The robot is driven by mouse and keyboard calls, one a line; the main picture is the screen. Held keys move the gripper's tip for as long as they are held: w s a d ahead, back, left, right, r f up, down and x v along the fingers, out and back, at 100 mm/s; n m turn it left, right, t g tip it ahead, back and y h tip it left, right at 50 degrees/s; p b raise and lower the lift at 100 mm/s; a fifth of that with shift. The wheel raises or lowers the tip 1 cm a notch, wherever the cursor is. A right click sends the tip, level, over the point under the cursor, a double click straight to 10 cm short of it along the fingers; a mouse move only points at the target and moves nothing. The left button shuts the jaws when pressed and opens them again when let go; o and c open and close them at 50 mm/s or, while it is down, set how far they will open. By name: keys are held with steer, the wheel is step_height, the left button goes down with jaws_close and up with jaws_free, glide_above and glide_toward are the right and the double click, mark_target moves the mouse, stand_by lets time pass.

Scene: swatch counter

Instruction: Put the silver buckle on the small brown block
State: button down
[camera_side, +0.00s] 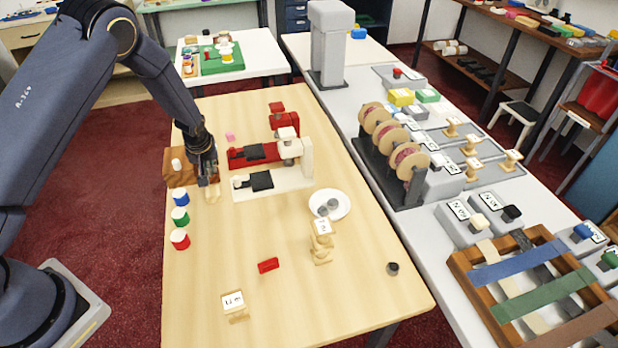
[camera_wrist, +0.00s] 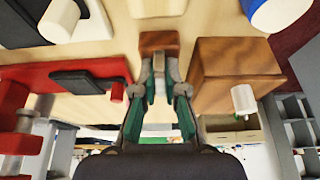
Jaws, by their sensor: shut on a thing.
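My gripper (camera_side: 209,182) is low over the far left part of the wooden table, beside a larger brown box with a white knob (camera_side: 178,166). In the wrist view my gripper (camera_wrist: 159,68) points at the small brown block (camera_wrist: 158,40), which lies right at the fingertips. The fingers are close together, shut on a small greyish piece that I take for the silver buckle (camera_wrist: 158,62); it is mostly hidden between them. Whether it touches the block is unclear. In the side view the small block is hidden or too small to tell.
The brown box (camera_wrist: 232,72) stands close to the right of my fingers in the wrist view. A red machine (camera_side: 262,153) and a white one (camera_side: 290,178) stand on the other side. Several spools (camera_side: 180,216) line the left edge. A white plate (camera_side: 340,203) holds grey pieces.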

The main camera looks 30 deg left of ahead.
steer(key=c, duration=1.2)
jaws_free()
steer(key=shift+c, duration=0.2)
steer(key=shift+d+r, duration=0.1)
steer(key=shift+r, duration=0.25)
steer(key=s+d+r+m+h, duration=0.1)
steer(key=s+d+r, duration=0.25)
steer(key=r, duration=0.35)
steer(key=s+d+r+m+h, duration=0.15)
steer(key=s+r, duration=0.25)
steer(key=r, duration=0.4)
steer(key=s+d+r, duration=0.3)
steer(key=s+r, duration=0.1)
steer(key=r, duration=0.3)
steer(key=s+d+r+m+t, duration=0.1)
steer(key=s+r+m, duration=0.2)
steer(key=s, duration=0.5)
steer(key=s+d+r+m+t, duration=0.1)
steer(key=s+d+r+m, duration=0.1)
steer(key=s+r, duration=0.3)
steer(key=s+m, duration=0.1)
steer(key=s, duration=0.2)
steer(key=shift+d+h, duration=0.15)
steer(key=shift+h, duration=0.2)
